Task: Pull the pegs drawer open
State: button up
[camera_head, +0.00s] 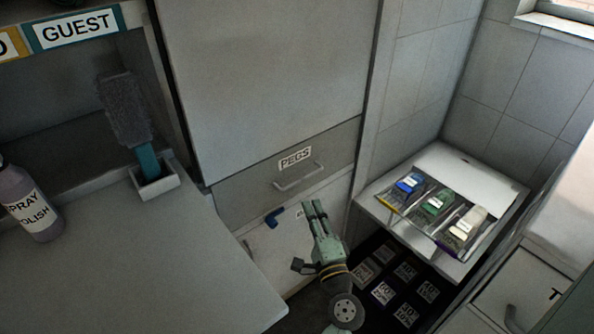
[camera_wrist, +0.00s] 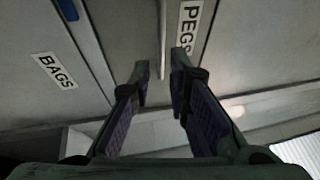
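The pegs drawer (camera_head: 240,195) is a grey front with a white PEGS label (camera_head: 295,158) and a pale bar handle (camera_head: 299,178). It looks shut. My gripper (camera_head: 314,206) is just below and in front of this handle in the camera_head view. In the camera_wrist view my gripper (camera_wrist: 160,66) has its two fingers apart with nothing held. A pale bar that looks like the handle (camera_wrist: 163,40) runs between the fingertips, beside the PEGS label (camera_wrist: 188,25). I cannot tell how far the fingertips are from it in depth.
Below is a drawer with a BAGS label (camera_wrist: 54,70) and a blue handle (camera_head: 274,217). A counter (camera_head: 150,260) juts out at left. A white stand (camera_head: 440,165) with a tray of coloured items is at right. Dark floor crates with labels (camera_head: 385,290) lie below it.

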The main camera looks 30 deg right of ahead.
aim_at(301, 181)
jog(key=p+x, duration=0.3)
jog(key=x, duration=0.7)
jog(key=shift+w, duration=0.15)
grip_shut()
dwell(0.4)
